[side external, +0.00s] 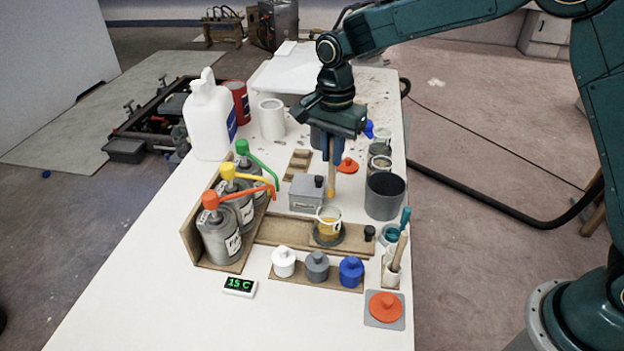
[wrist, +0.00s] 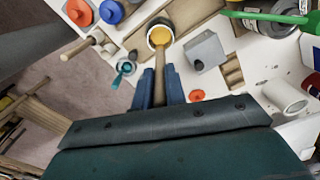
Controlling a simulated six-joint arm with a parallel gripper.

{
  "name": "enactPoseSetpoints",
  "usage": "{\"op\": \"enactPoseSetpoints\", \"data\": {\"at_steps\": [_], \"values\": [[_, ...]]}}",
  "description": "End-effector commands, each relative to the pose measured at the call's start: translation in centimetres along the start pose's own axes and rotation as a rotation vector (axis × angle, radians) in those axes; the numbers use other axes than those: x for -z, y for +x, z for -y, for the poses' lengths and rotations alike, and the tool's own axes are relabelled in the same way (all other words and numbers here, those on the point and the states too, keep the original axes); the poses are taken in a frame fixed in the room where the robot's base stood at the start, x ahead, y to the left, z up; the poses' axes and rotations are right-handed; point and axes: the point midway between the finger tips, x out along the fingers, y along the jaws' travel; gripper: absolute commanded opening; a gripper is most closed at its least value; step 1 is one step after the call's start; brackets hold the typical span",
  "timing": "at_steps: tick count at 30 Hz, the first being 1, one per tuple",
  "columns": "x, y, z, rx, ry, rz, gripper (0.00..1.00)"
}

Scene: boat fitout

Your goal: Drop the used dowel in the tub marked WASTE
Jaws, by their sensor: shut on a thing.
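My gripper (side external: 332,150) points down over the bench and is shut on a wooden dowel (side external: 331,181), which hangs upright with an amber-coloured lower tip. In the wrist view the dowel (wrist: 161,78) runs between the two blue fingers (wrist: 160,92), its far end overlapping a cup of amber liquid (wrist: 160,36). In the side view the tip appears just above and behind that cup (side external: 328,222). A dark grey open tub (side external: 384,198) stands to the right of the dowel; no WASTE marking is readable on it, so I cannot tell whether it is the marked tub.
A grey box (side external: 306,193) with a black knob stands left of the dowel. Cans with coloured spouts (side external: 222,232) line the left side. Glass jars (side external: 380,152) stand behind the grey tub. A holder with sticks (side external: 393,268) and lidded pots (side external: 317,266) are in front.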

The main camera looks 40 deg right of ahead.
Motion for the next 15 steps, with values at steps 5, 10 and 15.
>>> {"op": "enactPoseSetpoints", "data": {"at_steps": [5, 10, 15], "values": [[0.1, 0.0, 0.0, 0.000, 0.000, 0.000, 0.00], [1.1, 0.0, -0.3, 0.000, 0.004, 0.000, 0.00], [3.9, -0.1, -1.1, 0.001, 0.006, 0.000, 0.00]]}}
